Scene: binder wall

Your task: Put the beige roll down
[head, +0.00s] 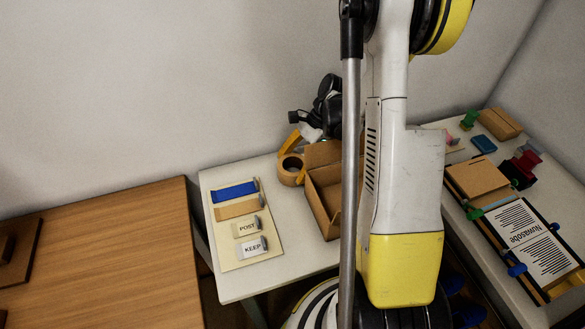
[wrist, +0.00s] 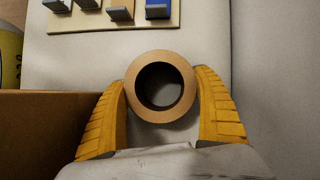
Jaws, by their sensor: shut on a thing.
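The beige roll (wrist: 161,112) is a thick ring with a dark hole, seen end-on between the yellow fingers of my gripper (wrist: 161,112) in the wrist view. The fingers touch it from both sides, so the gripper is shut on it. In the head view the roll (head: 289,170) shows at the back of the white table (head: 222,183), left of the open cardboard box, with my gripper (head: 290,159) at it. I cannot tell whether the roll rests on the table or is just above it.
The cardboard box (head: 322,200) stands close beside the roll, and its wall (wrist: 50,125) is at the left in the wrist view. A beige board (head: 237,266) with several labelled clips lies in front. A brown wooden table (head: 110,262) is at the left. A wall is behind.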

